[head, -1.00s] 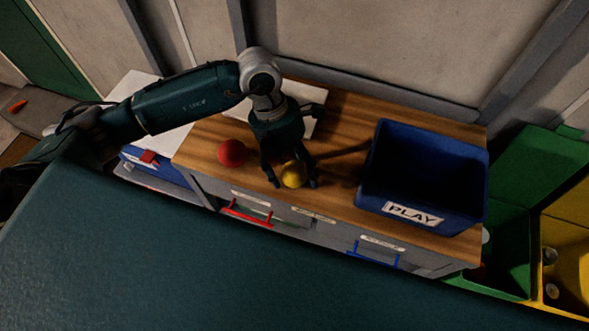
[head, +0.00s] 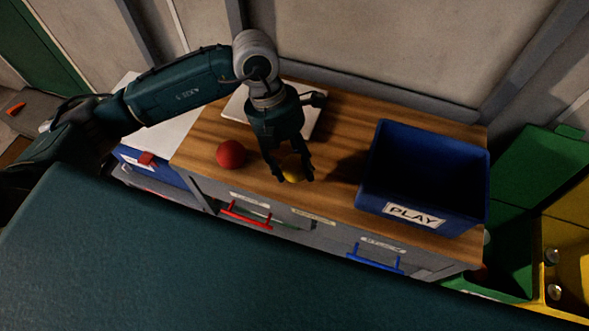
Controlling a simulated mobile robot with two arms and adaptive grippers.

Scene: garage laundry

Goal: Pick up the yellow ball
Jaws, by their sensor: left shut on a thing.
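The yellow ball (head: 293,169) is over the wooden top of the cabinet, near its front edge. My left gripper (head: 292,175) points down and is shut on the yellow ball, with a finger on each side, and the fingers hide part of it. I cannot tell whether the ball is touching the wood or just above it. My right gripper is not in view.
A red ball (head: 231,154) lies just left of my left gripper. A blue bin labelled PLAY (head: 371,190) stands on the right of the wooden top (head: 330,195). A white board (head: 238,104) lies behind the gripper. Green (head: 511,265) and yellow (head: 572,245) bins stand at the right.

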